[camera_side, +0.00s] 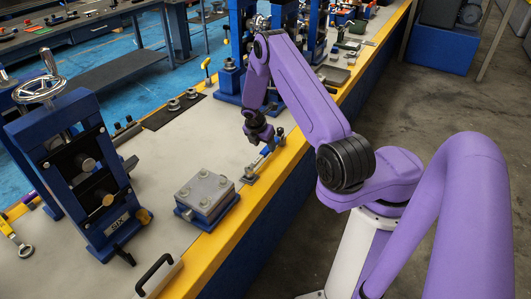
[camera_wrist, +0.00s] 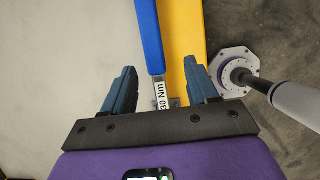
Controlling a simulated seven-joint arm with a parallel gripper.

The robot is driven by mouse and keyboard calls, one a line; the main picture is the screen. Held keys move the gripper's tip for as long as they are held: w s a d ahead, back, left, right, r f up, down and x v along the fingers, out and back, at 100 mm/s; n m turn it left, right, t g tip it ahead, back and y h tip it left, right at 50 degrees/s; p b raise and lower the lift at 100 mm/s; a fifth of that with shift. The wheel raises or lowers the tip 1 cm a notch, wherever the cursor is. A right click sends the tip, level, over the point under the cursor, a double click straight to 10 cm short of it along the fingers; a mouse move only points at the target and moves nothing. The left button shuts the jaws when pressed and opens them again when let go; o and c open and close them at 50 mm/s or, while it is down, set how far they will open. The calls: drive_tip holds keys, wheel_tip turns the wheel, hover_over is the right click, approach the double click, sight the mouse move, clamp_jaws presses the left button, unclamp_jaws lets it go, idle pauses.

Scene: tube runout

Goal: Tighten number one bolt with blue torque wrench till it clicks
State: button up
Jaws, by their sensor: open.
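The blue torque wrench (camera_side: 267,151) lies along the yellow front edge of the bench in the side view. In the wrist view its blue handle (camera_wrist: 149,36) runs up from a "30 Nm" label. My gripper (camera_side: 262,137) is just above the wrench, pointing down. In the wrist view my gripper (camera_wrist: 161,78) is open, with the label part of the wrench between its fingers and no finger visibly closed on it. A grey metal plate (camera_side: 207,187) on a blue base carries several bolts, nearer the camera. I cannot read any bolt numbers.
A blue roller stand (camera_side: 85,165) with a handwheel stands left of the plate. A black handle (camera_side: 155,271) is at the near bench edge. More blue stands (camera_side: 230,80) are behind my gripper.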

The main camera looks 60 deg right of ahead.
sight(265, 149)
drive_tip(key=shift+w+x, duration=0.2)
drive_tip(key=shift+x, duration=1.4)
drive_tip(key=shift+w+x, duration=0.2)
drive_tip(key=shift+x, duration=1.4)
drive_tip(key=shift+d, duration=0.1)
drive_tip(key=shift+r, duration=0.1)
clamp_jaws()
drive_tip(key=shift+r, duration=0.15)
